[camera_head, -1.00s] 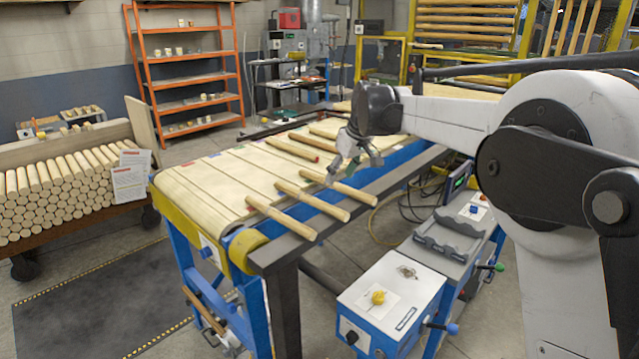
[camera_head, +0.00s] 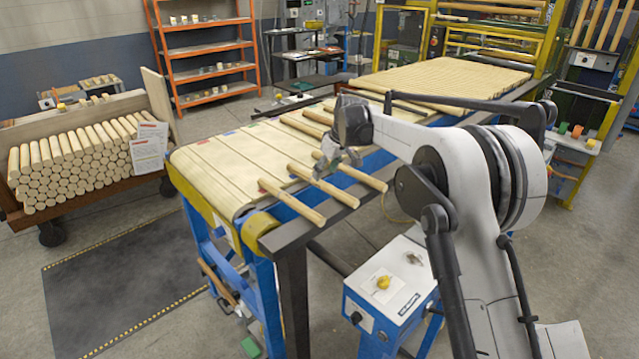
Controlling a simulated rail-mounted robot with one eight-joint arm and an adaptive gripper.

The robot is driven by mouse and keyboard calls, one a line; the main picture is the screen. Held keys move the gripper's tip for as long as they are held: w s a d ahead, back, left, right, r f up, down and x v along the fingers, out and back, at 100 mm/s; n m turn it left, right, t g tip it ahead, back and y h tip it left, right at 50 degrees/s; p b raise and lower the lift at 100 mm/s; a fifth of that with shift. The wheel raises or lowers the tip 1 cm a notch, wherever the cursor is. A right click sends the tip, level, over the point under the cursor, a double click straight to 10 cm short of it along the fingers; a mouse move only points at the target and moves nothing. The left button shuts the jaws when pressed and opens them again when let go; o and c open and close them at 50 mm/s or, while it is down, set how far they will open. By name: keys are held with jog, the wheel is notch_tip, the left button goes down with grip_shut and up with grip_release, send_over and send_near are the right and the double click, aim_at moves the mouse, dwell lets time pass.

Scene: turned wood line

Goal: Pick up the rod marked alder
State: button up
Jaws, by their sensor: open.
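Several pale wooden rods lie side by side, slanting, at the near side of the belt table. I cannot read any markings, so I cannot tell which rod is alder. My gripper (camera_head: 338,166) is open and points down over the second and third rods, near the left part of the third. It hides part of them. Whether it touches a rod is unclear.
The belt table (camera_head: 215,165) has a dark front rail (camera_head: 285,236). A blue and white control box (camera_head: 390,285) stands in front. A cart of stacked rods (camera_head: 75,165) stands left, an orange shelf (camera_head: 210,70) behind. More rods (camera_head: 450,80) cover the table's far end.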

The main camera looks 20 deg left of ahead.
aim_at(319, 184)
jog(key=shift+p+x, duration=0.75)
jog(key=shift+x, duration=2.2)
jog(key=shift+a+r, duration=0.1)
grip_shut()
